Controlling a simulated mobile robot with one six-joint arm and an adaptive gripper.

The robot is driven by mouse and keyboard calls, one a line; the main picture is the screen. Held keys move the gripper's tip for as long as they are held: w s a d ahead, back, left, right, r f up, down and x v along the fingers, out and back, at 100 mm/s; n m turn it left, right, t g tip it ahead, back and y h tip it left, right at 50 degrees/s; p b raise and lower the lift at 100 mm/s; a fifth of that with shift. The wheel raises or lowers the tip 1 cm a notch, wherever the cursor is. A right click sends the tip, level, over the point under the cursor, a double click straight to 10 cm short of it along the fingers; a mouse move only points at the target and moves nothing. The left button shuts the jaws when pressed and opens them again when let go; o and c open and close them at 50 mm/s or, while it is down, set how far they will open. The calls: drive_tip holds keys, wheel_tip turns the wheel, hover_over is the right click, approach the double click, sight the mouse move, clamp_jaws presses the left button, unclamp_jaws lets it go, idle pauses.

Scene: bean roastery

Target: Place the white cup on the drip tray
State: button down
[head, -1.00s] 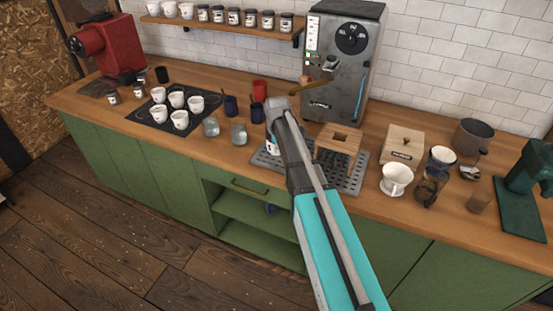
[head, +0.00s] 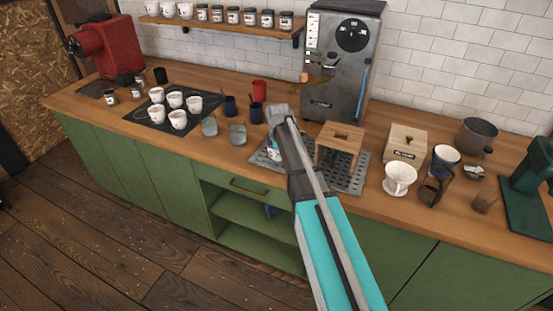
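Several white cups (head: 175,99) stand upright on a dark mat at the left of the counter. A perforated grey metal tray (head: 352,184), which looks like the drip tray, lies on the counter in front of the espresso machine. A wooden stand (head: 341,133) is on this tray. My gripper (head: 279,113) is over the tray's left part, below the machine's spout. Its fingers are hidden from this view, so I cannot tell whether it holds anything. A small white and blue object (head: 273,149) shows beside my arm at the tray's left end, mostly hidden.
The espresso machine (head: 343,60) stands behind the tray. A wooden box (head: 405,144) and a white dripper (head: 399,179) are to its right.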

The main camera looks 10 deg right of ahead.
idle(0.3)
drive_tip(key=c, duration=0.8)
unclamp_jaws()
drive_tip(key=shift+r, duration=0.1)
wheel_tip(320, 180, up, 12)
drive_tip(key=p, duration=1.2)
drive_tip(key=shift+s, duration=0.35)
drive_tip(key=shift+s, duration=0.1)
